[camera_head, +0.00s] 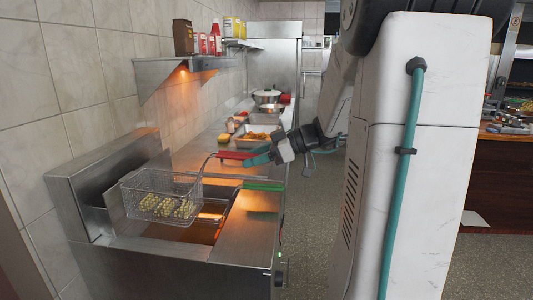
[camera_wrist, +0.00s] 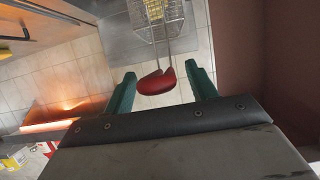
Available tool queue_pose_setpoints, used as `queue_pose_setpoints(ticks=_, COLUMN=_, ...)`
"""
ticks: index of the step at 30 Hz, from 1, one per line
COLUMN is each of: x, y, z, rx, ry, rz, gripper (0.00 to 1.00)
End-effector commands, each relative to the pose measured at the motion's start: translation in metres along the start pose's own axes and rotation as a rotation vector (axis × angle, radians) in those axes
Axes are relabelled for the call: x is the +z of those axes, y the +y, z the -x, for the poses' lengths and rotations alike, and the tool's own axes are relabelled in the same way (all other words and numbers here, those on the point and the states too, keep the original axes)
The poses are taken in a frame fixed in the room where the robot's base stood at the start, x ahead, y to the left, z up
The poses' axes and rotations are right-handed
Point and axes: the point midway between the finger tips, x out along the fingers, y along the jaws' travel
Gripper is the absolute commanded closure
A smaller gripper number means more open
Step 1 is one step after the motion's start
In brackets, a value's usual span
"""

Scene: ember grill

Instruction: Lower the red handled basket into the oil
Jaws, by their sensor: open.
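The wire basket (camera_head: 163,196) with the red handle (camera_head: 235,155) hangs at the back of the fryer, above the oil (camera_head: 192,232), with pale yellow food inside. Its handle sticks out to the right. My gripper (camera_head: 262,157) is at the handle's right end in the head view. In the wrist view the red handle (camera_wrist: 157,82) lies between the tips of my two teal fingers (camera_wrist: 160,90), with gaps on both sides. The gripper is open. Part of the wire basket (camera_wrist: 158,18) shows at the top of that view.
A green handle (camera_head: 263,186) lies lower, in front of the red one, its basket mostly hidden in the fryer. A steel counter with a food tray (camera_head: 258,136) and a pot (camera_head: 267,97) runs behind. A wall shelf (camera_head: 190,64) with bottles hangs above.

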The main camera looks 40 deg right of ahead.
Motion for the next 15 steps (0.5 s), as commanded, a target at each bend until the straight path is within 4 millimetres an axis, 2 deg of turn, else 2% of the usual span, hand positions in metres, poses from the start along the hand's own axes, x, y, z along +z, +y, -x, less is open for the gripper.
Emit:
queue_pose_setpoints(ticks=8, x=0.0001, y=-0.0001, z=-0.0023, rx=0.000, ry=0.000, rz=-0.001, gripper=0.43)
queue_pose_setpoints(ticks=9, x=0.0002, y=-0.0001, z=-0.0023, rx=0.000, ry=0.000, rz=-0.001, gripper=0.49)
queue_pose_setpoints(ticks=12, x=0.0001, y=-0.0002, z=-0.0022, rx=0.000, ry=0.000, rz=-0.001, gripper=0.76)
queue_pose_setpoints(ticks=15, x=0.0002, y=-0.0002, z=-0.0022, rx=0.000, ry=0.000, rz=-0.001, gripper=1.00)
